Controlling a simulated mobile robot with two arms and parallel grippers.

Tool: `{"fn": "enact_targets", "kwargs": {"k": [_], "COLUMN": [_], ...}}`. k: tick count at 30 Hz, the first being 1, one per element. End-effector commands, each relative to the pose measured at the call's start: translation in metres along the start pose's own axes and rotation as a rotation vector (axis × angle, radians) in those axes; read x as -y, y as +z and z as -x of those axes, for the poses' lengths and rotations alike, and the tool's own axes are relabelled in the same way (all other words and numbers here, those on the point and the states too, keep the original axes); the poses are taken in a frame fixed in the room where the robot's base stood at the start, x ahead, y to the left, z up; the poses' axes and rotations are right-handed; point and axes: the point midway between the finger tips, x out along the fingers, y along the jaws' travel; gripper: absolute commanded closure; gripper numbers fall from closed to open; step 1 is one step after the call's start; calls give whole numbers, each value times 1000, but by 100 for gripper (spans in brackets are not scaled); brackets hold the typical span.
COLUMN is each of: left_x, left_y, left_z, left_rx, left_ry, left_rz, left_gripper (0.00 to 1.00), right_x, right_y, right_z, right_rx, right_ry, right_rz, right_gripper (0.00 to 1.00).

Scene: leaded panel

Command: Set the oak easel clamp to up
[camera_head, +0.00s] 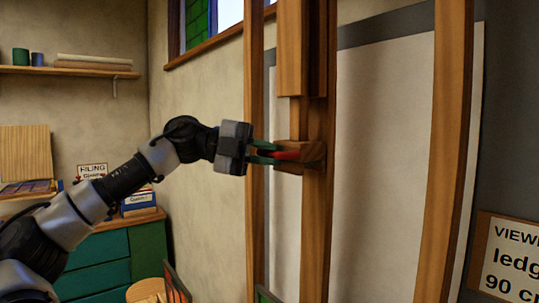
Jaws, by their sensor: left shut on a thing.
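The oak easel (318,230) stands upright at the centre of the head view, with its tall wooden posts. A small wooden clamp block (313,155) sits on its central post, below a thicker upper wooden piece (292,50). My left gripper (272,154) reaches in from the left at the block. It is shut on a red handle (287,155) that sticks out to the left of the block. The fingers partly hide the handle. My right gripper does not show.
A sign (510,262) hangs at the lower right. A green drawer cabinet (100,265) stands at the lower left, below a wall shelf (70,71). A round wooden stool top (146,290) and a dark-framed panel (177,285) are at the bottom, below my left arm.

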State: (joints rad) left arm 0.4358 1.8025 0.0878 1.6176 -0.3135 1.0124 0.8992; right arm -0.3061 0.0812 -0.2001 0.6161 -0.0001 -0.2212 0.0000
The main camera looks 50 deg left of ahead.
Motion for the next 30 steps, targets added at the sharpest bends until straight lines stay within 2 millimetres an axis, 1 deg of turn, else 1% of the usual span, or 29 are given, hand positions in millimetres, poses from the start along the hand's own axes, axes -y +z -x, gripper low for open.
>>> {"fn": "enact_targets", "kwargs": {"k": [1, 2, 3, 6, 14, 17, 20, 25, 30], "left_x": [2, 2, 2, 1, 0, -1, -3, -3, -2], "left_y": [0, 0, 0, 0, 0, 1, 1, 1, 1], "left_z": [1, 1, 1, 1, 0, 6, 20, 55, 86], "left_rx": [6, 6, 5, 3, 1, 2, 4, 5, 4], "left_ry": [-3, -4, -3, -2, 0, -2, -4, -5, -3], "left_rz": [-5, -5, -5, -3, -1, -2, -3, -4, -2], "left_gripper": [100, 80, 74, 60, 60, 60, 60, 60, 60], "right_x": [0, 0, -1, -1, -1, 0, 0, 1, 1], "right_y": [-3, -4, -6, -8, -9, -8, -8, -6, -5], "right_z": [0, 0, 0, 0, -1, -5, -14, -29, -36], "right_rx": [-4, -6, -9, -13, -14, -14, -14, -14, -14], "right_ry": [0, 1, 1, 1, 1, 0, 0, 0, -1], "right_rz": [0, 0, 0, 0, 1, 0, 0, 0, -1], "right_gripper": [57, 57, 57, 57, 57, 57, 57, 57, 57]}}
